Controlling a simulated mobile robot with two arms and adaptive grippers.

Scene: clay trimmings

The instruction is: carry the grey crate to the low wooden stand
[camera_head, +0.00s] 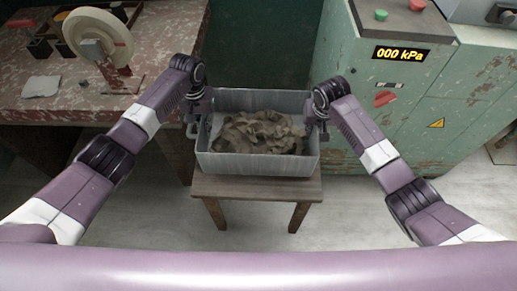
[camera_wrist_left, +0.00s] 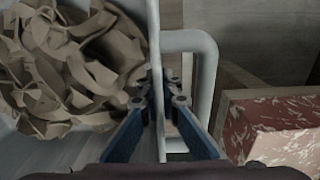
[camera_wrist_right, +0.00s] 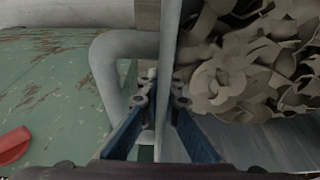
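The grey crate (camera_head: 258,164), full of curled clay trimmings, is level over the low wooden stand (camera_head: 256,188). A strip of the stand's top shows in front of it. I cannot tell whether the crate's underside touches the wood. My left gripper (camera_head: 201,104) is at the crate's left wall. In the left wrist view its fingers (camera_wrist_left: 158,84) close on the wall beside the looped handle (camera_wrist_left: 207,75). My right gripper (camera_head: 316,113) is at the right wall. In the right wrist view its fingers (camera_wrist_right: 162,86) close on that wall beside the other handle (camera_wrist_right: 103,75).
A worn red table (camera_head: 45,105) with a wheel-like device (camera_head: 97,36) stands at left. A green machine (camera_head: 415,100) with a pressure display (camera_head: 402,53) stands close at right. Pale floor (camera_head: 255,222) is open in front of the stand.

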